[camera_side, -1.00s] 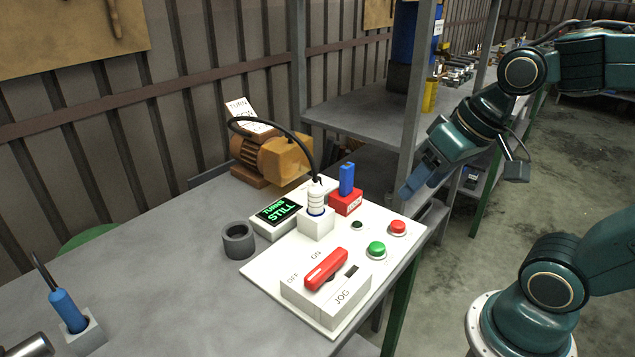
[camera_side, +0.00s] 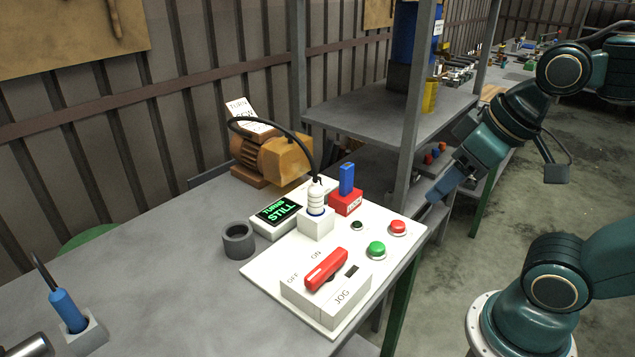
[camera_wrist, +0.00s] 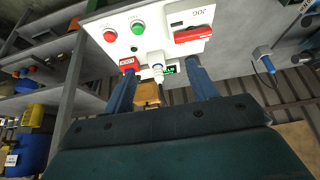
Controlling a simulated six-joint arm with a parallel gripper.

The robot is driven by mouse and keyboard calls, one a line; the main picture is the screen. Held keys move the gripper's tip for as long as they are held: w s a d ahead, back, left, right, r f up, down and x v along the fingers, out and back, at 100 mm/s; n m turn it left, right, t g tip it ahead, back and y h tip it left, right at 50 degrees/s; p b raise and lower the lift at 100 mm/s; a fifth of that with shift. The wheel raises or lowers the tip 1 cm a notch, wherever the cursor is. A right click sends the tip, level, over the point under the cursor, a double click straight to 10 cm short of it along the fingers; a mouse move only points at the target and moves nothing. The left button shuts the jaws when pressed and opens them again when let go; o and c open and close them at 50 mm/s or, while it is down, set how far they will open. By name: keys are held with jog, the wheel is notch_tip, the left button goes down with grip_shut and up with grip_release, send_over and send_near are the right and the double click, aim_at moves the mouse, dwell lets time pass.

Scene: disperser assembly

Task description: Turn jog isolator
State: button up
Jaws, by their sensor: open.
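The jog isolator is a red handle (camera_side: 326,269) on a white box marked JOG (camera_side: 337,297), at the front of the white panel (camera_side: 262,271). The handle lies slantwise between the OFF and ON labels; I cannot tell exactly which it points to. In the wrist view the red handle (camera_wrist: 193,35) is at the upper right. My gripper (camera_side: 434,196) is open and empty, off the right edge of the panel and apart from the handle. In the wrist view its two blue fingers (camera_wrist: 157,75) stand wide apart.
The panel also bears a green button (camera_side: 376,249), a red button (camera_side: 397,228), a red block with a blue key (camera_side: 346,190), a white plug with a cable (camera_side: 316,205) and a display reading STILL (camera_side: 277,212). A motor (camera_side: 273,157) stands behind. A shelf post (camera_side: 413,120) rises near my gripper.

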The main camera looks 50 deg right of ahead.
jog(key=shift+c, duration=0.8)
jog(key=n+g, duration=0.6)
jog(key=n, duration=1.2)
send_over(327, 263)
notch_tip(327, 263, down, 6)
jog(key=shift+r, duration=0.2)
notch_tip(327, 263, down, 14)
jog(key=shift+r, duration=0.1)
jog(key=c, duration=1)
